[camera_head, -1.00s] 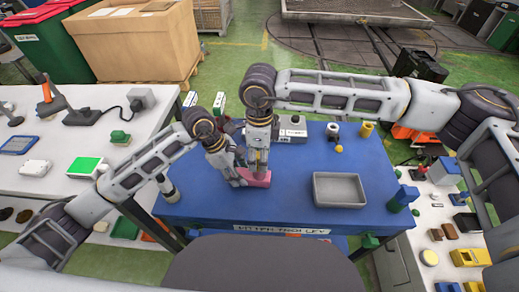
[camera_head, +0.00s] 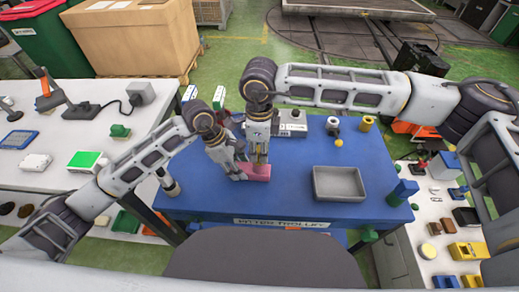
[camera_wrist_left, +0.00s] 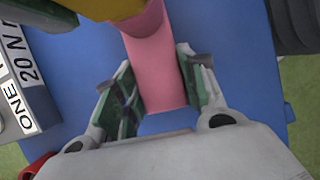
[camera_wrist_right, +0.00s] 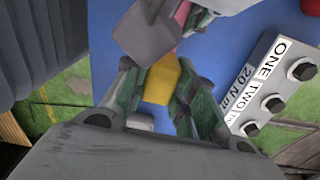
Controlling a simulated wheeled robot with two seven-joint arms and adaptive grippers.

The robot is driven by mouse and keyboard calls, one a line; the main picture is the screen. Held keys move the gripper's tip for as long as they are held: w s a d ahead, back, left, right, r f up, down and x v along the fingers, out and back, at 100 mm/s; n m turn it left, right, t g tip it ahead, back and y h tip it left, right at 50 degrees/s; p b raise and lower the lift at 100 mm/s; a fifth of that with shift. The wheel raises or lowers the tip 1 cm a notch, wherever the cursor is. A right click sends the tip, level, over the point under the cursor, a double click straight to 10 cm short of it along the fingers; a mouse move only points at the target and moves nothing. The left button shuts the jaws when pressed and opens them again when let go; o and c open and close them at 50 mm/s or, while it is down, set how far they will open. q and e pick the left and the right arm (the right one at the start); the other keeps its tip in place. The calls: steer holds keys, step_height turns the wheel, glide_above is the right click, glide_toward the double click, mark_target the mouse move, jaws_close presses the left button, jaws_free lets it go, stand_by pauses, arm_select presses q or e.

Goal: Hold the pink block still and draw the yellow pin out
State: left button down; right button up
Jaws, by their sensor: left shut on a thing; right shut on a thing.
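The pink block (camera_head: 258,173) lies on the blue trolley top (camera_head: 210,203), left of the grey tray. My left gripper (camera_head: 240,174) is shut on its left part; the left wrist view shows the pink block (camera_wrist_left: 154,75) between the two fingers (camera_wrist_left: 155,92). My right gripper (camera_head: 259,152) points down above the block. In the right wrist view its fingers (camera_wrist_right: 158,92) are shut on the yellow pin (camera_wrist_right: 161,80). The pin's lower end is hidden, so I cannot tell how deep it sits in the block.
A grey tray (camera_head: 339,197) is on the trolley to the right. A grey box with a "ONE TWO" label (camera_wrist_right: 268,85) stands close behind the grippers. A yellow cup (camera_head: 367,123) and a small yellow ball (camera_head: 339,142) are at the back right. The trolley's front left is clear.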

steer(key=shift+r, duration=1.25)
jaws_close()
stand_by(0.5)
steer(key=shift+r, duration=0.35)
steer(key=shift+r, duration=1.7)
steer(key=shift+r, duration=0.35)
steer(key=shift+r, duration=0.2)
steer(key=shift+r, duration=2.4)
arm_select(q)
steer(key=c, duration=0.8)
jaws_free()
steer(key=shift+o, duration=0.2)
